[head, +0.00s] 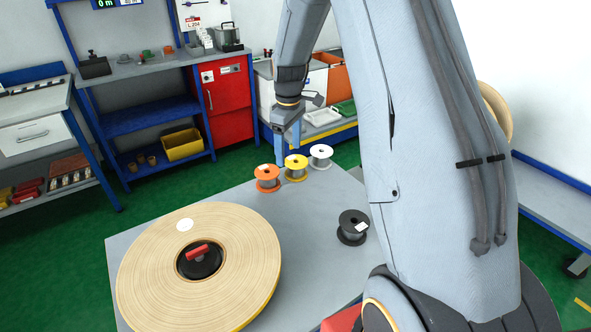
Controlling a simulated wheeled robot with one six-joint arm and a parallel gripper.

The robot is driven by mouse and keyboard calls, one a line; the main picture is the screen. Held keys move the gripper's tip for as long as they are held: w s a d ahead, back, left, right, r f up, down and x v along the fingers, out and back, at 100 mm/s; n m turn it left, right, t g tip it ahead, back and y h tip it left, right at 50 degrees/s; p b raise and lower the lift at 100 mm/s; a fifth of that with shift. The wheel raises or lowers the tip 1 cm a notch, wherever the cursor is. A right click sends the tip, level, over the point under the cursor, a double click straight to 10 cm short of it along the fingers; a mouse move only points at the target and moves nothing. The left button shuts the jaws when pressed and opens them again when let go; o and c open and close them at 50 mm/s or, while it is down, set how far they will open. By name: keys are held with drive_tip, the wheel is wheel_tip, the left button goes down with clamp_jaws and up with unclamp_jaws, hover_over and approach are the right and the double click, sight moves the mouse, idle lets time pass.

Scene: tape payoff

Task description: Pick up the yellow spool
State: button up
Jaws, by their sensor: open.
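The yellow spool (296,167) stands upright on the grey table, between an orange spool (267,178) on its left and a white spool (320,152) on its right. My gripper (288,154) points down at the yellow spool, with its blue fingers apart and nothing seen between them. The fingertips are close to the top of the yellow spool, near its left and back side in the picture. I cannot tell whether they touch it or are still above or behind it.
A large tan tape roll (147,262) with a red-handled black hub (200,262) fills the left of the grey table (300,215). A black spool (352,230) stands nearer, beside my arm. Bare table lies between them. A blue shelf and red cabinet (230,105) stand behind.

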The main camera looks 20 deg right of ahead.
sight(296, 165)
drive_tip(key=w+d+f+n, duration=0.4)
drive_tip(key=w+d+f, duration=0.25)
drive_tip(key=w, duration=0.25)
drive_tip(key=shift+f+p, duration=1.15)
drive_tip(key=shift+f, duration=3)
drive_tip(key=shift+c, duration=0.4)
drive_tip(key=c, duration=0.9)
drive_tip(key=shift+o, duration=0.2)
wheel_tip(296, 165, up, 10)
drive_tip(key=b, duration=0.3)
drive_tip(key=shift+a, duration=0.15)
